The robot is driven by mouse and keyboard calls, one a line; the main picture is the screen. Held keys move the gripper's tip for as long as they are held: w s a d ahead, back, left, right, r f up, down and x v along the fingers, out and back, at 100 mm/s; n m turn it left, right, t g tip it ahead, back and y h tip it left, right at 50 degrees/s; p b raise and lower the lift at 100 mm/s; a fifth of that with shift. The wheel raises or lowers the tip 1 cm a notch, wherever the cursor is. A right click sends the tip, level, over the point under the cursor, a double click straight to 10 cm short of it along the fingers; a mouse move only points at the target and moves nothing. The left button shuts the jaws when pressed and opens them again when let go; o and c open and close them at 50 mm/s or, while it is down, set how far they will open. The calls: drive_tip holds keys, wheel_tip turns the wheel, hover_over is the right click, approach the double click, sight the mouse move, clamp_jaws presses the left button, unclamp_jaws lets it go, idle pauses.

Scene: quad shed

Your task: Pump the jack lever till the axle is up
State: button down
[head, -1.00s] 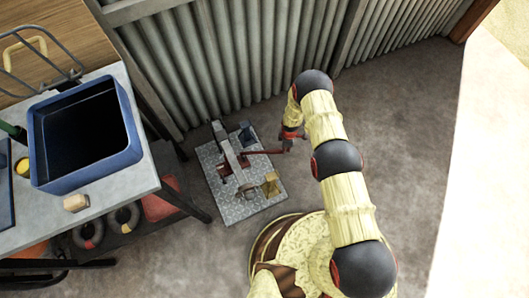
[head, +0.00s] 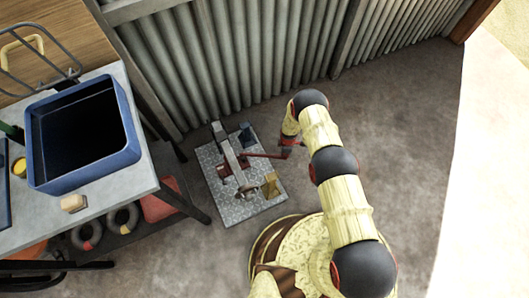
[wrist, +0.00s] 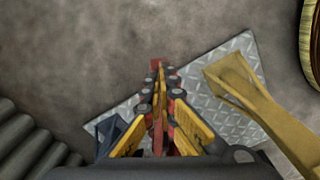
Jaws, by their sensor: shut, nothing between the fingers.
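The jack's red lever (head: 263,155) sticks out to the right from the jack on a grey tread plate (head: 212,190) on the floor. A long grey beam (head: 228,150), perhaps the axle, lies over the plate, with a round hub-like part (head: 246,191) near its front end. My gripper (head: 287,150) is at the lever's outer end, pointing down. In the wrist view my shut fingers (wrist: 158,95) are over the red lever (wrist: 155,65), whose tip shows just past them. Whether they touch it I cannot tell. The jack body is mostly hidden there.
A yellow stand (head: 270,185) and a dark blue block (head: 246,134) are on the plate; the stand is large in the wrist view (wrist: 238,85). A bench with a blue bin (head: 140,150) is at the left. A corrugated wall (head: 270,50) stands behind. Floor at right is clear.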

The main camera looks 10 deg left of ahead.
drive_tip(key=shift+f, duration=0.45)
drive_tip(key=shift+r, duration=0.15)
wheel_tip(320, 180, up, 9)
drive_tip(key=p, duration=0.5)
drive_tip(key=shift+r, duration=0.2)
